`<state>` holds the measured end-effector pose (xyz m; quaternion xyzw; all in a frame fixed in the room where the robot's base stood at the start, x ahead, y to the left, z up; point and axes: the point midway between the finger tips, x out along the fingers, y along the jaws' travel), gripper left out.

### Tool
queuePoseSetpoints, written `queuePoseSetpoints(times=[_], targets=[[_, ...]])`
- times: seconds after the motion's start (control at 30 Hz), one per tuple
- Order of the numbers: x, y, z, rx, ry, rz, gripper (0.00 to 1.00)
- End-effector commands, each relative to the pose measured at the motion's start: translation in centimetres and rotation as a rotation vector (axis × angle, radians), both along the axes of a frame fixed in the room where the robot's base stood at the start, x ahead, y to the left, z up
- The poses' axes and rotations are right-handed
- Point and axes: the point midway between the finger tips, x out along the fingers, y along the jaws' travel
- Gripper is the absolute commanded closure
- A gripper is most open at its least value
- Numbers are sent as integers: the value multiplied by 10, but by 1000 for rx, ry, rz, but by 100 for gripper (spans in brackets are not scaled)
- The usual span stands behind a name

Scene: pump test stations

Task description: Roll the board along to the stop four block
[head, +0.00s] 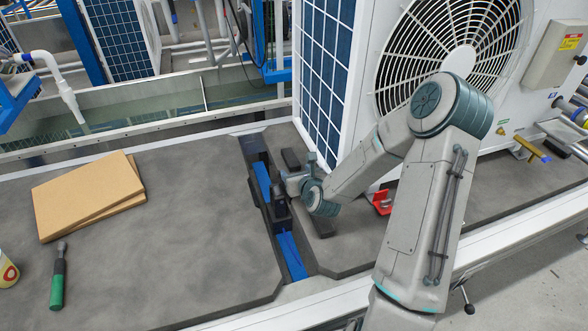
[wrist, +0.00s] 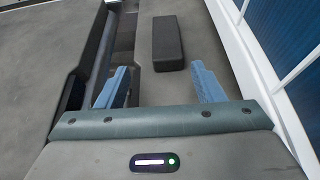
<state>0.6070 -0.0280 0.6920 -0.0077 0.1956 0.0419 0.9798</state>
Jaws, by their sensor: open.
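A dark grey board (head: 350,238) lies right of a slot with blue rails and carries the white fan unit (head: 368,110). Another wide grey board (head: 185,235) lies left of the slot. I cannot tell which board the task means. A dark oblong block (head: 291,159) lies on the right board near the slot; it also shows in the wrist view (wrist: 167,42), ahead of my fingers. I see no number on it. My gripper (wrist: 158,85) is open, with one finger by the slot and one over the right board. The block is not between the fingers. Whether they touch anything is unclear.
Two tan sheets (head: 88,195) are stacked on the left board. A green-handled tool (head: 58,275) and a can (head: 8,272) lie or stand nearby. A red item (head: 382,203) sits by the unit's base. A water trough (head: 170,105) runs behind.

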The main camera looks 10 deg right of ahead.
Motion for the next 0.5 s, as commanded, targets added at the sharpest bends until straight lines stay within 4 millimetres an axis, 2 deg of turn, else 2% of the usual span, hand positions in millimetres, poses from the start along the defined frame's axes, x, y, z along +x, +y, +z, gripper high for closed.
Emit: queuePoseSetpoints(times=[0.3, 0.5], targets=[[-72, -6, 32, -1, 2, 0, 38], [-75, -7, 38, 3, 2, 3, 38]])
